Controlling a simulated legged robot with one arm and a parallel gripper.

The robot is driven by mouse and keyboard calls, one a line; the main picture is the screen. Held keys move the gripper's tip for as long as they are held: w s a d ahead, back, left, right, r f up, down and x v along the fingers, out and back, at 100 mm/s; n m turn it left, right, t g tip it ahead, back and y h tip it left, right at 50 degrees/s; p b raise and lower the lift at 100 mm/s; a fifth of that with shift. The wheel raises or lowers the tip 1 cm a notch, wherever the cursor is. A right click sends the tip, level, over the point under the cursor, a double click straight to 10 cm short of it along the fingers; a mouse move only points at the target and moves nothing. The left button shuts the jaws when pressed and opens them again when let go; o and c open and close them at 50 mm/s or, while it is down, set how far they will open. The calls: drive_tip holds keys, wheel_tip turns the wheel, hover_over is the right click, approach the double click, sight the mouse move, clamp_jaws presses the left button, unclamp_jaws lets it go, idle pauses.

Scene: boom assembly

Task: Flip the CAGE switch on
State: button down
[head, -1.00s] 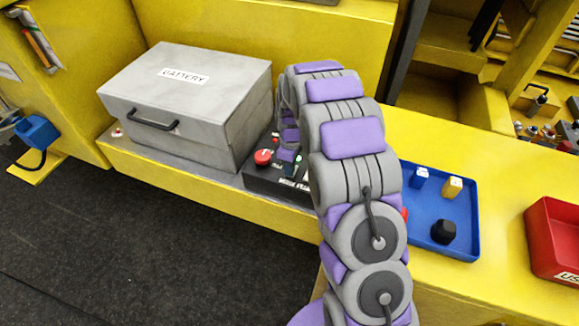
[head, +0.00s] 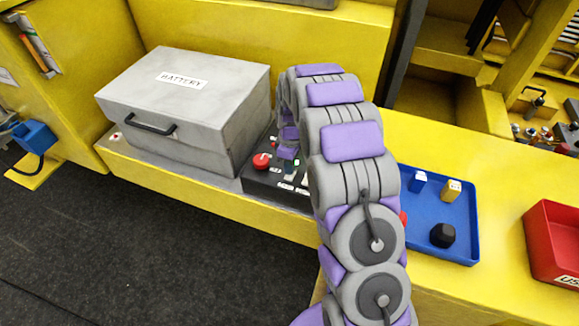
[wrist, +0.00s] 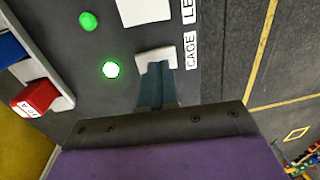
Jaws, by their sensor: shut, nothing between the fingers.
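The CAGE switch (wrist: 152,57) is a white rocker beside the printed label CAGE (wrist: 190,50) in the wrist view. My gripper (wrist: 157,70) is shut and empty, with its tips at the switch, seeming to touch it and covering part of it. A green lamp (wrist: 111,69) just left of the switch glows brightly. In the head view the dark control panel (head: 262,186) sits right of the battery box, and my arm hides part of it. My gripper there is small, low over the panel.
Another white switch (wrist: 143,10) and a dimmer green lamp (wrist: 88,21) lie close by. A red part (wrist: 35,98) is at the left. The grey battery box (head: 190,110) stands left of the panel; a blue tray (head: 462,236) and red bin (head: 555,240) are at the right.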

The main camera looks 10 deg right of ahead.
sight(290, 177)
wheel_tip(290, 177, up, 13)
drive_tip(key=s, duration=0.1)
drive_tip(key=shift+s+r+b, duration=0.15)
drive_tip(key=shift+r+b, duration=0.05)
drive_tip(key=shift+b, duration=0.25)
